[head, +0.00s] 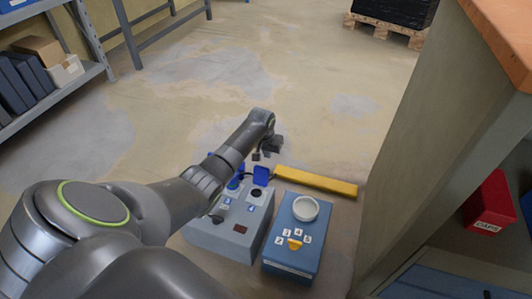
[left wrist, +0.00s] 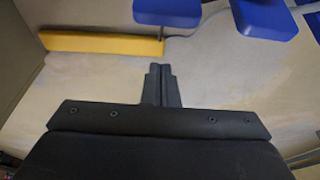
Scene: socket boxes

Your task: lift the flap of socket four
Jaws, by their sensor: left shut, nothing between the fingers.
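A grey socket box (head: 222,238) stands on the floor at bottom middle in the head view, partly hidden by my left arm. A blue flap (head: 261,175) stands raised at its far edge beside a dark round socket (head: 256,193). Another blue flap (head: 238,168) shows partly behind my arm. Two blue flaps (left wrist: 166,12) (left wrist: 264,18) show at the top of the left wrist view. My left gripper (head: 262,154) is shut and empty beyond the box, near the flaps; its fingers show together in the left wrist view (left wrist: 161,78).
A blue box (head: 292,272) with a white round dish (head: 305,208) and number tags stands to the right. A yellow bar (head: 315,181) lies behind it. A cabinet side (head: 405,150) rises at right. Shelves (head: 50,90) stand far left. The floor beyond is open.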

